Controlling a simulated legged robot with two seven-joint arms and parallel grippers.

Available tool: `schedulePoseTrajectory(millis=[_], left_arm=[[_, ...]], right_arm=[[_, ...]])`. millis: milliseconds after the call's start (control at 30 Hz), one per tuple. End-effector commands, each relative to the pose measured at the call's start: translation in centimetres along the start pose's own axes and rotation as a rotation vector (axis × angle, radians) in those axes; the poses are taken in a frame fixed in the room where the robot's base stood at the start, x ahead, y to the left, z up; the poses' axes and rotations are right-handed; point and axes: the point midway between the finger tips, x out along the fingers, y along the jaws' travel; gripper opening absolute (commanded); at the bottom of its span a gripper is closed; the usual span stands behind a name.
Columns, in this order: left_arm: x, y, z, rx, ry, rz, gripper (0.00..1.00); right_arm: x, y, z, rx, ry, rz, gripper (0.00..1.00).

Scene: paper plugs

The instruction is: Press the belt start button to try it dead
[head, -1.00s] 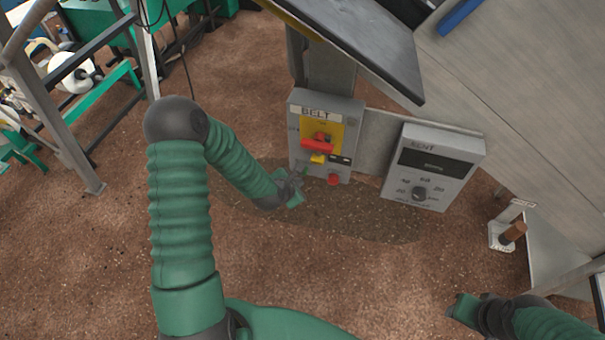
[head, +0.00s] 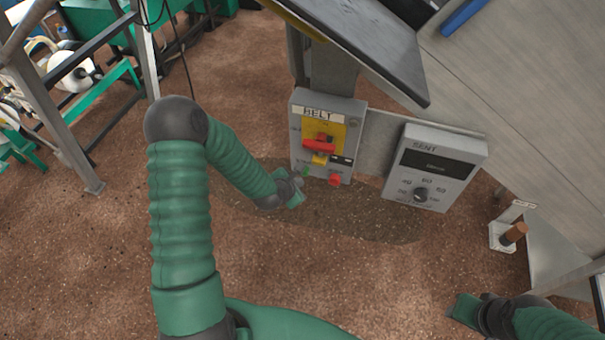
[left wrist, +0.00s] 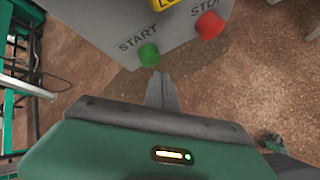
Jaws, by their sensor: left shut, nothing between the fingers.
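The grey belt box (head: 298,135) is fixed to a post and labelled BELT. Its green start button (head: 305,172) is low on the left of its face; the button also shows in the left wrist view (left wrist: 148,54), under the word START. The red stop button (head: 335,180) is to its right. My left gripper (head: 299,183) is shut and empty, its tips just below the start button. In the left wrist view a small gap seems to lie between the fingers (left wrist: 158,84) and the button. My right gripper (head: 466,308) is low at the right; its jaws are unclear.
A red handle (head: 319,146) lies across a yellow plate on the belt box, with a yellow piece (head: 319,160) below it. A grey box with a dial (head: 421,194) hangs to the right. A dark-topped belt (head: 365,40) overhangs above. Brown floor is open below.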

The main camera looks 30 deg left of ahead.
Motion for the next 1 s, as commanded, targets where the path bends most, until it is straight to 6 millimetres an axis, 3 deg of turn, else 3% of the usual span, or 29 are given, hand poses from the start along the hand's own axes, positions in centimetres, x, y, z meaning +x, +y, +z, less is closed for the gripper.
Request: schedulePoseTrajectory(millis=[1000], left_arm=[[0.77, 0.67, 0.76, 0.000, -0.001, 0.000, 0.00]], right_arm=[[-0.13, 0.00, -0.03, 0.000, 0.000, 0.000, 0.36]])
